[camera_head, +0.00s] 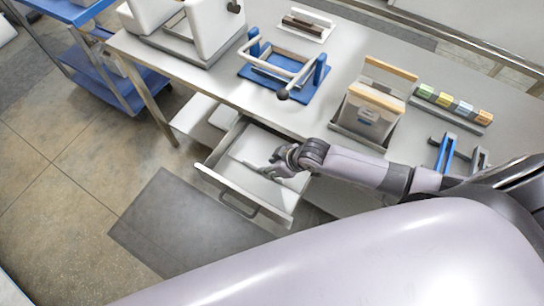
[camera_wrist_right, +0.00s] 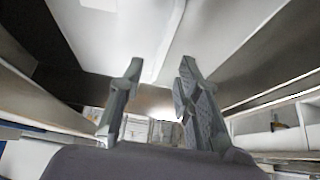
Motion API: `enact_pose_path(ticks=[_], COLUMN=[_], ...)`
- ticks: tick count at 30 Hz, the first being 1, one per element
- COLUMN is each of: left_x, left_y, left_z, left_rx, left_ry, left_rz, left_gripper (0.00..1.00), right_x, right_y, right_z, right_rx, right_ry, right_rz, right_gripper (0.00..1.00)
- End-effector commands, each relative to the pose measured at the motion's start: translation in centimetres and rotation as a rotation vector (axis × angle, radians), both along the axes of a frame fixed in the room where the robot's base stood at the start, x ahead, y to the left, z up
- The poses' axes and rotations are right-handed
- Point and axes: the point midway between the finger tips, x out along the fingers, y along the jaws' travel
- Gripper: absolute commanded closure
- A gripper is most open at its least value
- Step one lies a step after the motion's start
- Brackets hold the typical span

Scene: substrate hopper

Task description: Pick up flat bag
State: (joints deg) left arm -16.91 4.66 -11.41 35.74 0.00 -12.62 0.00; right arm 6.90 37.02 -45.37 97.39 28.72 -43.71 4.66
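An open drawer (camera_head: 215,172) under the table holds a flat white piece (camera_head: 250,146), probably the flat bag. It lies on the drawer floor, partly behind my right gripper. In the right wrist view a pale flat surface (camera_wrist_right: 115,38) with a raised edge lies ahead of the fingertips. My right gripper (camera_head: 274,168) is over the drawer, its fingers pointing into it. In the right wrist view the fingers (camera_wrist_right: 160,66) stand apart with nothing clearly between them. I cannot tell whether a fingertip touches the white piece. My left gripper is not in view.
On the table stand a blue stand with a white frame (camera_head: 287,72), a bin with a tan-topped bag (camera_head: 370,112), a row of coloured blocks (camera_head: 455,104) and a white machine (camera_head: 215,25). A blue cart (camera_head: 125,85) is at left. A dark mat (camera_head: 185,225) lies on the floor.

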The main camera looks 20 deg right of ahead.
Motion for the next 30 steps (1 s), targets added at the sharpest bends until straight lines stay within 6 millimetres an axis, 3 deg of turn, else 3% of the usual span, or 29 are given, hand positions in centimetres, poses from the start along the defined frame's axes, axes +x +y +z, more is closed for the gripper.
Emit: enact_pose_path(ticks=[12, 21, 30], left_x=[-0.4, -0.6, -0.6], left_y=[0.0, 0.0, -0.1], left_z=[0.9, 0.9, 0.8], left_rx=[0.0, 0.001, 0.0], left_ry=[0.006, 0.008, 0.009], left_rz=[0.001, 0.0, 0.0], left_gripper=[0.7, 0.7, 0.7], right_x=[1.6, 1.8, 1.7], right_y=[1.5, 1.6, 1.6], right_z=[-3.8, -4.0, -4.0], right_rx=[0.0, 0.0, 0.0], right_ry=[0.001, 0.0, 0.0], right_rz=[-0.001, 0.0, 0.0], right_gripper=[0.69, 0.69, 0.89])
